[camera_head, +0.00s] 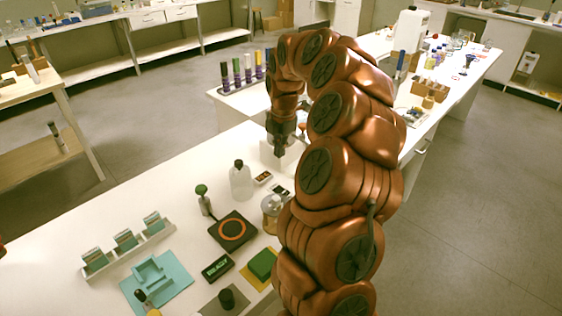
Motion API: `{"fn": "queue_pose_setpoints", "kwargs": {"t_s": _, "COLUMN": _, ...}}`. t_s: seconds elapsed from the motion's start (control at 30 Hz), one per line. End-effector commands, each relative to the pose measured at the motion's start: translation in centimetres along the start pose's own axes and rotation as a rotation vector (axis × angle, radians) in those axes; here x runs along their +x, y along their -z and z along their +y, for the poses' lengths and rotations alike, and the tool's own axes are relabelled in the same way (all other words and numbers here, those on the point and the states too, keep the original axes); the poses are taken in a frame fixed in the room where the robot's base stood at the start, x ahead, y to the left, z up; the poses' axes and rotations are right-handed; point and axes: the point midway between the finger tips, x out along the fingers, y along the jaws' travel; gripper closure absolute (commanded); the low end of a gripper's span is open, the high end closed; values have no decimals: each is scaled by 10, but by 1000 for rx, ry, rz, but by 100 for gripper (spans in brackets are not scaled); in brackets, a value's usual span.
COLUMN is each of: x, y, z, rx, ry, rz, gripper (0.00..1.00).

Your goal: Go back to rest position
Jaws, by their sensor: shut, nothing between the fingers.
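My gripper (279,146) points down above the white bench, near its far right part. It is shut and holds nothing. A white box-like block (278,158) shows just below and behind the fingertips; whether they touch it I cannot tell. My copper-coloured arm arches up from the lower right and hides part of the bench behind it.
Near the gripper stand a clear bottle (241,182), a jar (271,212) and a black plate with an orange ring (232,231). A teal tray (156,282), a rack (128,246) and a small display (217,268) lie left. Tall vials (237,73) stand behind.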

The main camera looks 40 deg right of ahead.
Motion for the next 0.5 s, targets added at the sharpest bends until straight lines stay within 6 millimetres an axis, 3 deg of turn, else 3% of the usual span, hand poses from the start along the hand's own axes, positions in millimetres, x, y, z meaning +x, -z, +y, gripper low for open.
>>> {"fn": "queue_pose_setpoints", "kwargs": {"t_s": 0.5, "x": -8, "y": 1, "z": 1, "rx": -1, "ry": 3, "rz": 3, "gripper": 100}}
